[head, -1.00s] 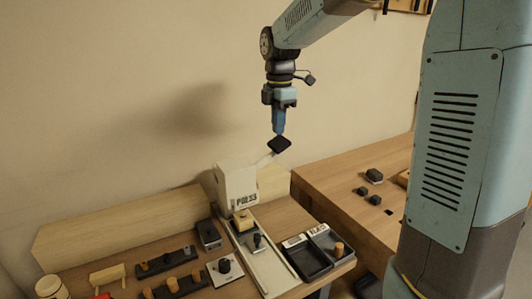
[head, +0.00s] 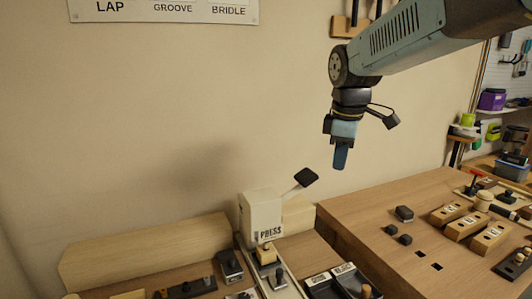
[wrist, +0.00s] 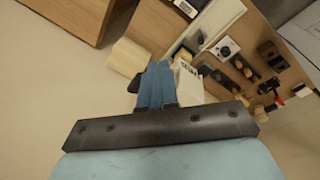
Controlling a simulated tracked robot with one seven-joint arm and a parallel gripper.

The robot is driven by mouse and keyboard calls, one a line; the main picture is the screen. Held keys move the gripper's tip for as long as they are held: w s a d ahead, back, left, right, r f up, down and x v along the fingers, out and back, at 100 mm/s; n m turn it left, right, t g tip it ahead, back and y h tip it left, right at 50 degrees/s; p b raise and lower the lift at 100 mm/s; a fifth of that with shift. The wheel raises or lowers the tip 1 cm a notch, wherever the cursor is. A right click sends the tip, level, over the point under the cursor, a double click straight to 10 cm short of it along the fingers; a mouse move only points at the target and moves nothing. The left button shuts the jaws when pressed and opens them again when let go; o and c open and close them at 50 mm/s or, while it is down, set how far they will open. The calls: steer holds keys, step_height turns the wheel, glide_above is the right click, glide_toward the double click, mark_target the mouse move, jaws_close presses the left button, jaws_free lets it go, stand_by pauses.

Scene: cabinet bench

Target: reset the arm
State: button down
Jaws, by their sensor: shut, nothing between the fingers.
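My gripper (head: 341,158) hangs pointing down in the head view, in the air above and to the right of the press (head: 262,220). Its blue fingers are together with nothing between them. They also show shut in the wrist view (wrist: 157,72). The press is a cream box marked PRESS with a lever that ends in a black pad (head: 307,177). The fingers are apart from the lever pad. In the wrist view the fingers partly hide the press (wrist: 188,80).
Two dark trays (head: 335,284) sit right of the press. The right bench (head: 365,215) carries small dark blocks (head: 404,213) and several labelled wooden blocks (head: 467,227). A light wooden board (head: 140,252) stands along the wall. The air around my gripper is clear.

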steer(key=s+d+f+m+t, duration=0.1)
steer(key=s+d+m, duration=0.2)
steer(key=s+m, duration=0.3)
steer(key=s+d+f+m+t, duration=0.1)
steer(key=s+d+m+t, duration=0.1)
steer(key=s+m, duration=0.5)
steer(key=shift+s+d+f+m, duration=0.35)
steer(key=shift+s+d, duration=0.3)
steer(key=shift+s, duration=0.55)
